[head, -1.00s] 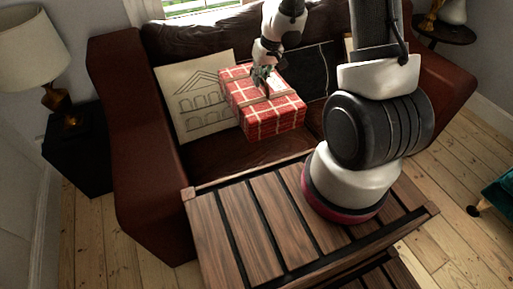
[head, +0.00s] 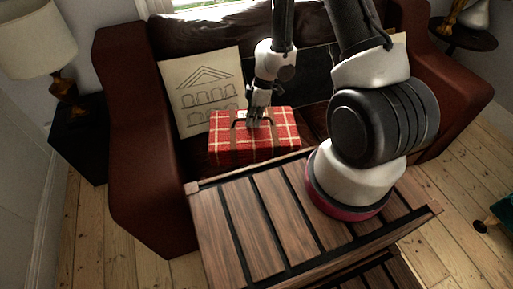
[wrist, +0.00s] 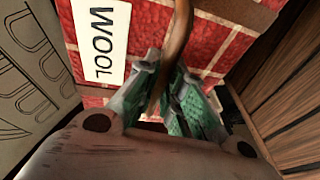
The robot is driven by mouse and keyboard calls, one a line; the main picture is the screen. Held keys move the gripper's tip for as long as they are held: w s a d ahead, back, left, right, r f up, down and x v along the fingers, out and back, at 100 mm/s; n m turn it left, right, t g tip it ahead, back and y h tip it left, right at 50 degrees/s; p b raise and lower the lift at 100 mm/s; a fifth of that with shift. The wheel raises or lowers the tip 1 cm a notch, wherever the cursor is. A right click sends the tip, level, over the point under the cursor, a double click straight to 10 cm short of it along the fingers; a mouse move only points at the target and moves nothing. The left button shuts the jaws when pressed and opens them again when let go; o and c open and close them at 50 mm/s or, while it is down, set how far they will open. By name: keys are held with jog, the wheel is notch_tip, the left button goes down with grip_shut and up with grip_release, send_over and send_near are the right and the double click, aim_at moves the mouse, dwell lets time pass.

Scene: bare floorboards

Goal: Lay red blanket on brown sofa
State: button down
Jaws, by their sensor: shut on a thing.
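The red blanket (head: 226,147) is a folded red plaid bundle with white lines and a brown carrying strap. It is in front of the brown sofa's (head: 140,150) backrest, over the seat, close to the wooden table's far edge. I cannot tell whether its underside touches the seat. My gripper (head: 255,120) is above the bundle, shut on its strap. In the wrist view, the green fingers (wrist: 172,85) close around the brown strap (wrist: 178,40), beside a white "WOOL" label on the blanket (wrist: 220,45).
A slatted wooden table (head: 240,215) stands in front of the sofa, with my arm's base over it. A cream cushion (head: 205,90) with a building drawing leans at left, a dark cushion (head: 312,85) at right. A lamp (head: 35,45) stands on a black side table (head: 82,140).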

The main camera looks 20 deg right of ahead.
aim_at(252, 132)
jog(key=s+f+n, duration=0.1)
jog(key=s+a+f+n, duration=0.1)
jog(key=shift+f+n+g, duration=0.15)
jog(key=shift+n+g, duration=0.15)
jog(key=shift+n, duration=0.1)
jog(key=shift+a+f, duration=0.1)
jog(key=shift+f, duration=5.1)
jog(key=c, duration=1.5)
grip_release()
jog(key=v, duration=1.2)
jog(key=shift+a, duration=0.15)
